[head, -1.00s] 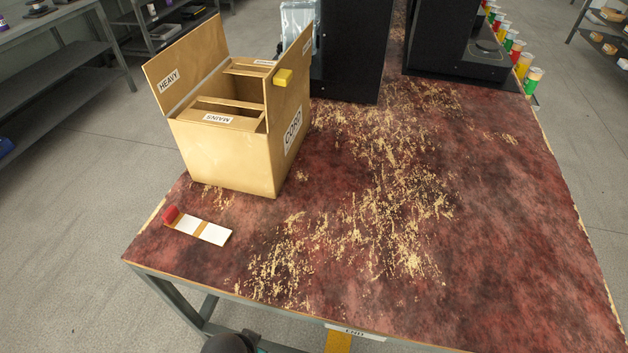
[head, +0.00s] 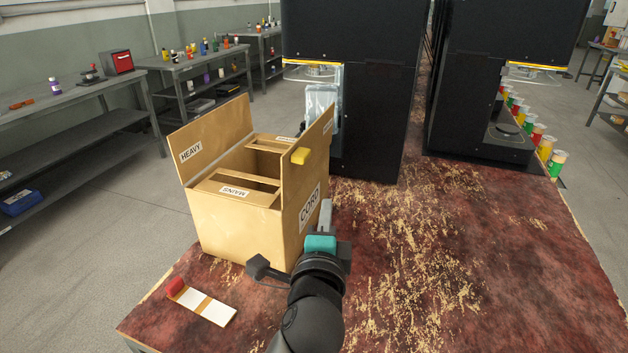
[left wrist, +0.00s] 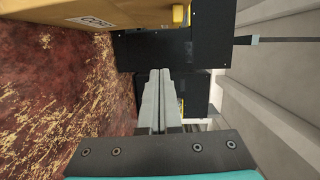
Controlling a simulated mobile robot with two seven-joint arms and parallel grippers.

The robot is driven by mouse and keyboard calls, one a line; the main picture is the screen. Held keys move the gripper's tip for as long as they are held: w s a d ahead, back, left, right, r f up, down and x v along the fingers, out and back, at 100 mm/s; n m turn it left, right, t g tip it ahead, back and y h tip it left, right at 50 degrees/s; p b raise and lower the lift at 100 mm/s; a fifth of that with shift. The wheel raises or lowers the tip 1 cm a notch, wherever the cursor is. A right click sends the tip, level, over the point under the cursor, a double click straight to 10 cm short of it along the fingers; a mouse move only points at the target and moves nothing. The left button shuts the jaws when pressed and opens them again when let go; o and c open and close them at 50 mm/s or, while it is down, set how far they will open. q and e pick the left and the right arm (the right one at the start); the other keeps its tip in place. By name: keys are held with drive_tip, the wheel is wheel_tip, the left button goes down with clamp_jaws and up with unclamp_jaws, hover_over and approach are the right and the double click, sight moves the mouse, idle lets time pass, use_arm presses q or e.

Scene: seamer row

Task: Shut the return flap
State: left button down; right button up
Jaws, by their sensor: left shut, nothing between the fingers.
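A tan box (head: 225,225) stands on the worn red bench top at the left. Its left flap (head: 212,138), marked HEAVY, stands up. Its right flap (head: 316,150), with a yellow block (head: 300,156) on it, also stands up, so the box is open on top. No label that I can read says "return". My left gripper (head: 326,208) is shut and empty, just right of the box's CORD side. In the left wrist view its fingers (left wrist: 160,100) are together, with the box (left wrist: 70,14) and yellow block (left wrist: 180,15) at the top. My right gripper is not in view.
Black machines (head: 375,100) stand behind the box and to the right (head: 480,90). A white strip with a red end (head: 205,305) lies in front of the box. Coloured cups (head: 545,147) line the right edge. The worn bench top (head: 480,260) is clear at right.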

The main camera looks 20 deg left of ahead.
use_arm(q)
drive_tip(key=w+a+r, duration=0.1)
drive_tip(key=w+a, duration=0.1)
drive_tip(key=w, duration=0.3)
drive_tip(key=w+a+r+m+b, duration=0.1)
drive_tip(key=w+a, duration=0.2)
drive_tip(key=w, duration=0.2)
drive_tip(key=shift+w+a+r+t+b, duration=0.15)
drive_tip(key=shift+a+t+b, duration=0.15)
drive_tip(key=shift+t, duration=0.1)
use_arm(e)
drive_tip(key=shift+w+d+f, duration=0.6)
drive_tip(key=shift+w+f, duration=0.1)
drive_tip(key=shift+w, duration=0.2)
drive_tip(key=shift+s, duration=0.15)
use_arm(q)
drive_tip(key=shift+r, duration=0.1)
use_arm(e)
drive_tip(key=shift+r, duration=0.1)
